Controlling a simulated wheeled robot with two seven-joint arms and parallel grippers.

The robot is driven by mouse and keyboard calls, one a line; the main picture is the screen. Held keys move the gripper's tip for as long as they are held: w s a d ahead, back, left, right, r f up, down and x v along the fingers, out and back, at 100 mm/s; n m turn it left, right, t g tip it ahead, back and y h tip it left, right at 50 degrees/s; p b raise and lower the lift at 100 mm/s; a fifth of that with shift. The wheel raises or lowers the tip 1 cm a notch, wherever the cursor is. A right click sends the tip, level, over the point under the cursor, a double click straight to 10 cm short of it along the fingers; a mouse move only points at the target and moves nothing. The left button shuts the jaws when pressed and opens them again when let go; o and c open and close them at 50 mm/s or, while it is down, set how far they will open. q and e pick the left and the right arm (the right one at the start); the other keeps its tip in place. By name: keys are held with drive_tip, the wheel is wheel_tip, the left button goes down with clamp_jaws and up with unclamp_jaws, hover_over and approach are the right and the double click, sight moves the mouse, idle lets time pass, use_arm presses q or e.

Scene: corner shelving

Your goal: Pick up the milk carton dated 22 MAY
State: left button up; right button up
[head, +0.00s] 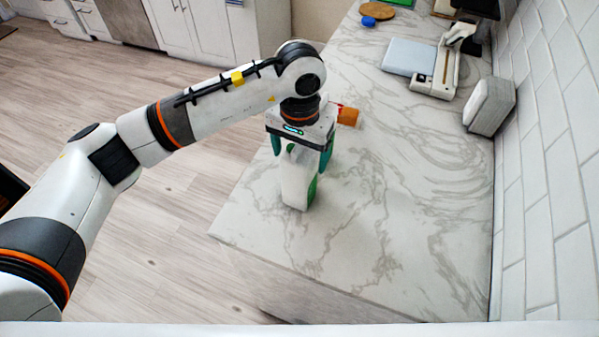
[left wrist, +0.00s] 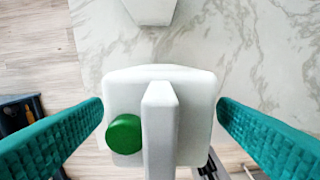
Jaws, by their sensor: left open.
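A white milk carton (head: 297,185) with a green side patch stands upright on the marble counter (head: 400,205), near its left edge. My left gripper (head: 301,154) is above it, pointing down. In the left wrist view, the carton's top (left wrist: 195,95) with a round green cap (left wrist: 124,134) lies between the two teal fingers. The fingers are open, one on each side, with gaps showing between them and the carton. No date can be read in either view. My right gripper is not in view.
An orange-and-red item (head: 348,116) stands just behind the gripper. A white block (head: 489,106) is by the tiled wall (head: 550,160), with a scale-like device (head: 435,80) behind it. In the left wrist view, a white object (left wrist: 150,10) is cut off at the top. The front counter is clear.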

use_arm(q)
clamp_jaws()
drive_tip(key=shift+r, duration=0.1)
idle(0.4)
